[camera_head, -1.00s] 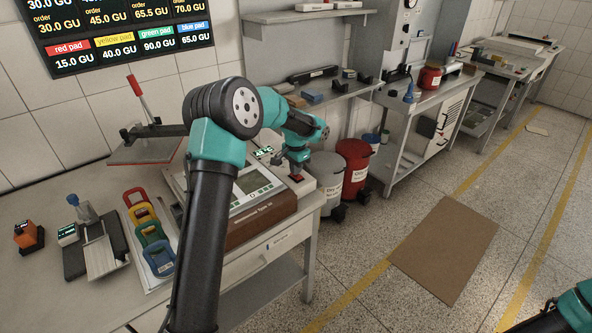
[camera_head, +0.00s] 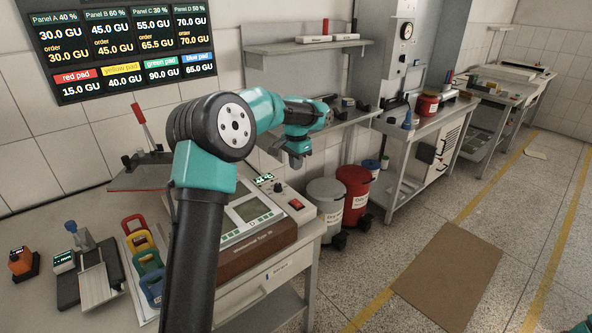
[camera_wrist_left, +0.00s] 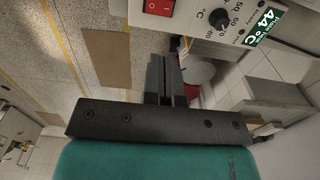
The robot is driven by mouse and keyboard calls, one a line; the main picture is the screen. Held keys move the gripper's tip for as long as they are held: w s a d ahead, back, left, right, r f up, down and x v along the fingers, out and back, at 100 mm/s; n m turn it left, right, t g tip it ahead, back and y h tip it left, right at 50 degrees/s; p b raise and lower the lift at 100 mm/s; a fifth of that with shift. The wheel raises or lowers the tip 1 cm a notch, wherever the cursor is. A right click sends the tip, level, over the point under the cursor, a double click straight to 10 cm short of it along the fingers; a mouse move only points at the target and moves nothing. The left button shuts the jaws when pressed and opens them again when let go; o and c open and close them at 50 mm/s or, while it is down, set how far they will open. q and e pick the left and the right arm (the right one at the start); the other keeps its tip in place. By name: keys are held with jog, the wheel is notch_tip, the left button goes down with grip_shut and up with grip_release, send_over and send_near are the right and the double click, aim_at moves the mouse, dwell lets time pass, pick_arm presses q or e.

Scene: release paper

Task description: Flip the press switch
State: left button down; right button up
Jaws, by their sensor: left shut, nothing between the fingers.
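The press (camera_head: 258,232) is a brown and white machine on the left bench. Its red rocker switch (camera_head: 296,203) sits at the right end of its control panel. In the wrist view the switch (camera_wrist_left: 158,7) is at the top edge, partly cut off, beside a black dial (camera_wrist_left: 218,18); which way it is tipped I cannot tell. My left gripper (camera_head: 298,162) is shut and empty, above and apart from the switch. Its closed fingers show in the wrist view (camera_wrist_left: 162,62). My right gripper is out of view; only a sliver of that arm shows at bottom right.
A green temperature display (camera_wrist_left: 265,25) reads 44 °C. Coloured padlock-like pads (camera_head: 145,255) stand left of the press. Grey (camera_head: 326,200) and red (camera_head: 353,190) bins stand on the floor to its right. A wall shelf (camera_head: 300,44) hangs behind. My left arm hides part of the press.

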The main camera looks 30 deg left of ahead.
aim_at(299, 204)
pick_arm(q)
jog(key=shift+s+d, duration=0.2)
jog(key=shift+d, duration=0.45)
jog(key=shift+f, duration=0.15)
notch_tip(299, 204, down, 14)
jog(key=shift+r, duration=0.1)
dwell(0.5)
